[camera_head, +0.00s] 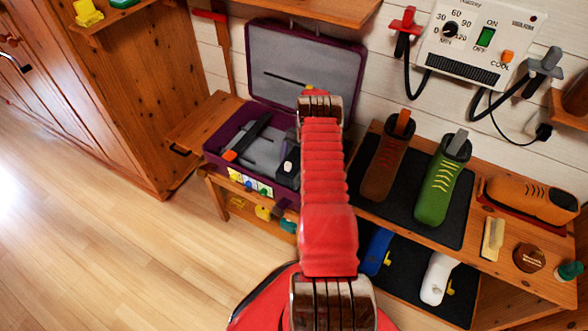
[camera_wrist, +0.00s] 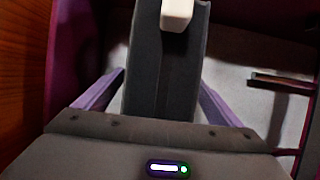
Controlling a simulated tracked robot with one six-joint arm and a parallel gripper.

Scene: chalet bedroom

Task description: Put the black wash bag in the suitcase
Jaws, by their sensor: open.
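The open purple suitcase (camera_head: 212,146) with a grey lining stands on a low wooden bench in the head view, its lid leaning back. A black item with a white tab, likely the black wash bag (camera_head: 282,178), is at the right side inside it, partly hidden by my arm. In the wrist view a dark long item with a white end, likely the same wash bag (camera_wrist: 165,60), lies between the purple fingers of my gripper (camera_wrist: 162,80). The fingers are apart, with gaps on both sides. The grey lining shows beyond. My arm hides the gripper in the head view.
A long black item with an orange end (camera_head: 248,138) lies at the left in the suitcase. To the right, a bench holds a brown boot (camera_head: 386,160), a green boot (camera_head: 440,185) and an orange shoe (camera_head: 530,198). Open wooden floor (camera_head: 110,240) is at the left.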

